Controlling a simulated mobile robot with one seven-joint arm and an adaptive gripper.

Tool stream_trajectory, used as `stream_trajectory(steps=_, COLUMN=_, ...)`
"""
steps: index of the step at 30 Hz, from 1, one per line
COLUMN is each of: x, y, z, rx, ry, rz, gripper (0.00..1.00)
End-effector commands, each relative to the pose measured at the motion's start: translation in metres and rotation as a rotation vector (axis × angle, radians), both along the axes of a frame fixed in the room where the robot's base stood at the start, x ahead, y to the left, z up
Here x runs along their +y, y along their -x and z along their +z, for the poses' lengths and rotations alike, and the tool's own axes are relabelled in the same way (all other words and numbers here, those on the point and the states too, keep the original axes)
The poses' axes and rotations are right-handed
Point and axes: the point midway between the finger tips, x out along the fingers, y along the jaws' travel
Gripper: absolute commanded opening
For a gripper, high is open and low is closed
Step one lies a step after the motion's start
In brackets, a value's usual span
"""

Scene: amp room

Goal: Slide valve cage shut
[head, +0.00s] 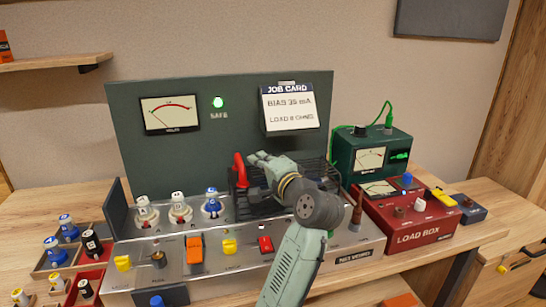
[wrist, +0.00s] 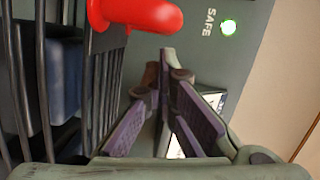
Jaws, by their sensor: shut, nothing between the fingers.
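The valve cage (head: 325,178) is a black wire cage on the right part of the amplifier's top deck. Its red handle (head: 240,170) stands at its left end. Three valves (head: 180,208) stand uncovered to the left of the cage. My gripper (head: 254,158) is just right of the handle in the head view, over the cage, and my arm hides part of the cage. In the wrist view the shut fingers (wrist: 167,62) are empty and lie close below the red handle (wrist: 145,14). The cage bars (wrist: 92,75) are on the left. I cannot tell whether they touch.
A green back panel (head: 170,165) rises behind the deck, with a meter and a lit green SAFE lamp (head: 218,102). A red load box (head: 420,225) and green meter unit (head: 345,150) stand at right. Trays of valves (head: 50,262) lie at left. Knobs and switches line the front.

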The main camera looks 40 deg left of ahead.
Motion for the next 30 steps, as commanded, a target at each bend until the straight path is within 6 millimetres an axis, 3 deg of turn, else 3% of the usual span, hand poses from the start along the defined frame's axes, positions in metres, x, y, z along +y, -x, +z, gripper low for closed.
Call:
stream_trajectory(steps=19, x=0.011, y=0.014, z=-0.002, rx=-0.001, ry=0.002, rz=0.001, gripper=0.00)
stream_trajectory(steps=23, x=0.027, y=0.032, z=-0.002, rx=-0.001, ry=0.003, rz=0.006, gripper=0.00)
stream_trajectory(steps=30, x=0.073, y=0.088, z=-0.002, rx=-0.002, ry=0.004, rz=0.009, gripper=0.00)
